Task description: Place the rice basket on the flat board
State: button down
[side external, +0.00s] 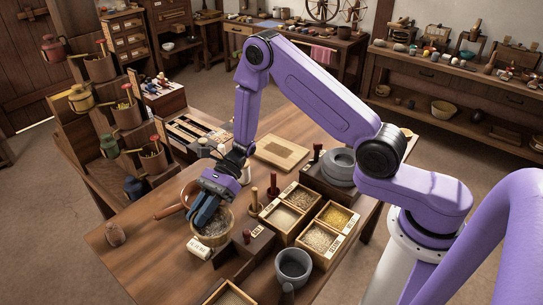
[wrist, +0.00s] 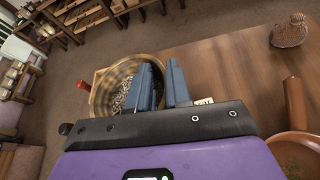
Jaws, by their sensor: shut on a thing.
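The rice basket (side external: 226,236) is a round, tan woven bowl with grey-brown grain in it, at the near left part of the table. It also shows in the wrist view (wrist: 101,96). My gripper (side external: 203,218) points down at the basket's left rim. In the wrist view its two blue fingers (wrist: 160,72) straddle the rim wall, one inside over the grain and one outside. It is shut on the rim. Whether the basket's base touches the table, I cannot tell. The flat board (side external: 282,153) is a pale rectangle lying bare on the table, farther back and to the right.
Wooden boxes of grain (side external: 300,196) with labels stand right of the basket. A stone quern (side external: 340,166) is behind them, a grey mortar (side external: 293,267) in front. A brown pan (side external: 187,200) lies just behind my gripper.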

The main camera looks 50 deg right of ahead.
jog(key=w+d+m+t, duration=0.45)
jog(key=w+d, duration=0.35)
jog(key=d, duration=0.2)
jog(key=m+t+h, duration=0.9)
jog(key=m+t, duration=0.1)
jog(key=m, duration=0.1)
send_over(282, 144)
jog(key=f, duration=0.1)
jog(key=shift+s+a+f, duration=0.1)
jog(key=shift+a+f, duration=0.05)
jog(key=shift+f, duration=4.6)
jog(key=c, duration=1.1)
grip_release()
jog(key=shift+f, duration=0.1)
jog(key=shift+o, duration=0.2)
